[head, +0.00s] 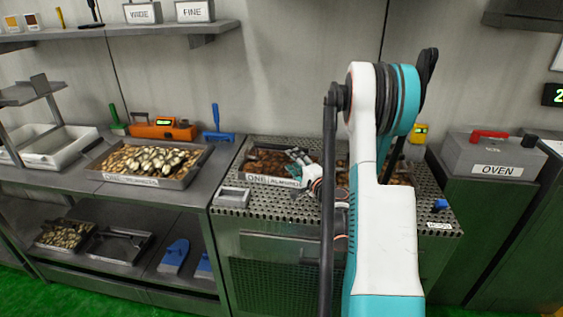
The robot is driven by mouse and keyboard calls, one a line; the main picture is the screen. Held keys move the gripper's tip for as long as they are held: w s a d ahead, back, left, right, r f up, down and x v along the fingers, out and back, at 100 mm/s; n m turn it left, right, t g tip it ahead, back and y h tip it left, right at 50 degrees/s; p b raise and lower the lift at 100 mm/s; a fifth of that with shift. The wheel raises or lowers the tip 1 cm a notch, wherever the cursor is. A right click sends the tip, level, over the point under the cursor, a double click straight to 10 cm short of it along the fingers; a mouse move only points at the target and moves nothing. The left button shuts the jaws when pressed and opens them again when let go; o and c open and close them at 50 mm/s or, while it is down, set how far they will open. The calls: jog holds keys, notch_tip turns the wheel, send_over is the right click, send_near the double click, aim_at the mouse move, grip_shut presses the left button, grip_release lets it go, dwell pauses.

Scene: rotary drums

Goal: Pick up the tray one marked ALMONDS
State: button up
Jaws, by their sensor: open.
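The tray marked ONE ALMONDS (268,181) sits on the perforated top of the middle bench and holds brown nuts. My white and teal arm reaches over this bench. My gripper (298,176) is open at the right front part of that tray, close to its label. It partly covers the tray's right side, and I cannot tell whether it touches the tray. Another tray (133,180) on the left bench also has a label starting with ONE; its second word is too small to read. It holds pale and dark pieces.
More brown nuts (398,178) show behind my arm. A grey OVEN box (494,158) stands right. A shelf (130,31) hangs above.

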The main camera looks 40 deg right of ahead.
aim_at(283, 149)
jog(key=x, duration=0.4)
jog(key=shift+w+d+f+p, duration=0.1)
jog(key=shift+w+p, duration=0.15)
jog(key=shift+p, duration=0.05)
jog(key=shift+b+x, duration=1.1)
jog(key=shift+x, duration=2.1)
jog(key=shift+d, duration=0.15)
jog(key=shift+c, duration=0.3)
grip_shut()
